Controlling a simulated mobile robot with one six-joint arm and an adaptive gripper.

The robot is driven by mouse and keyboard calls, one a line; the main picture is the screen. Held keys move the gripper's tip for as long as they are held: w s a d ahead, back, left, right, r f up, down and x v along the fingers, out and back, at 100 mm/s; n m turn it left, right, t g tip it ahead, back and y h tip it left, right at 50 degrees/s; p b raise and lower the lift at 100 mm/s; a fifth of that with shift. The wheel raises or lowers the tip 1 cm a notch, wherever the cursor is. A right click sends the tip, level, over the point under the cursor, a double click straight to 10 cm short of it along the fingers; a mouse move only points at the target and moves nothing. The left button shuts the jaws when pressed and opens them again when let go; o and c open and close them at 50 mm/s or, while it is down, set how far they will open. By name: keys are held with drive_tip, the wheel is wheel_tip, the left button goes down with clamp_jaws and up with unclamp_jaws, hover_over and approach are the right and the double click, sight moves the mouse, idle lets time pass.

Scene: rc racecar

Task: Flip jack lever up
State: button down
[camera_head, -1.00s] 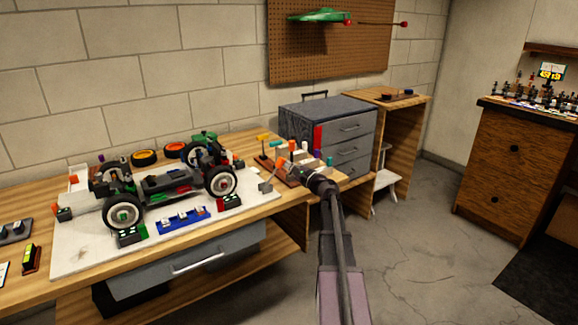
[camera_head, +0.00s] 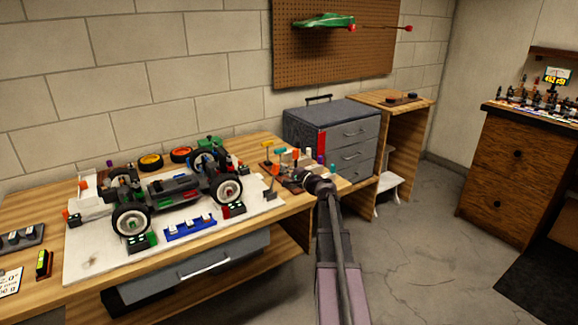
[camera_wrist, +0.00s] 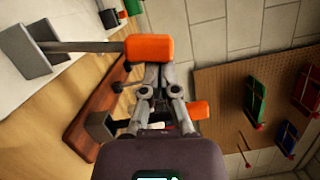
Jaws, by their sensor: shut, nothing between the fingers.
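The jack lever is a grey rod with an orange handle (camera_wrist: 149,48) in the wrist view. The rod runs from a grey base (camera_wrist: 25,50) at upper left to the handle and stands out from the white board. In the head view the grey base (camera_head: 270,188) sits at the board's right end, right of the RC car (camera_head: 170,185). My gripper (camera_wrist: 158,74) is shut and empty, its fingertips right by the orange handle. I cannot tell whether they touch it. In the head view my gripper (camera_head: 312,180) is over the bench's right end, its fingertips hard to make out.
A wooden tool rack (camera_wrist: 95,105) with another orange-handled tool (camera_wrist: 200,110) stands close to my fingers. A grey drawer cabinet (camera_head: 355,135) stands behind on the right. The white board (camera_head: 90,255) carries the car and small blocks. Open floor lies right of the bench.

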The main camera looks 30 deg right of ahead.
drive_tip(key=a+n+g+h+p, duration=0.1)
drive_tip(key=a+n+g+p, duration=0.1)
drive_tip(key=a+n, duration=0.8)
drive_tip(key=shift+a+p, duration=0.25)
drive_tip(key=shift+p, duration=0.4)
drive_tip(key=shift+h, duration=0.3)
drive_tip(key=shift+d+r, duration=0.1)
drive_tip(key=shift+r, duration=0.05)
drive_tip(key=s+d+r+p, duration=0.3)
drive_tip(key=s+d+p, duration=0.1)
drive_tip(key=s, duration=0.5)
drive_tip(key=shift+s+d+r, duration=0.35)
drive_tip(key=shift+s+r, duration=0.05)
idle(0.4)
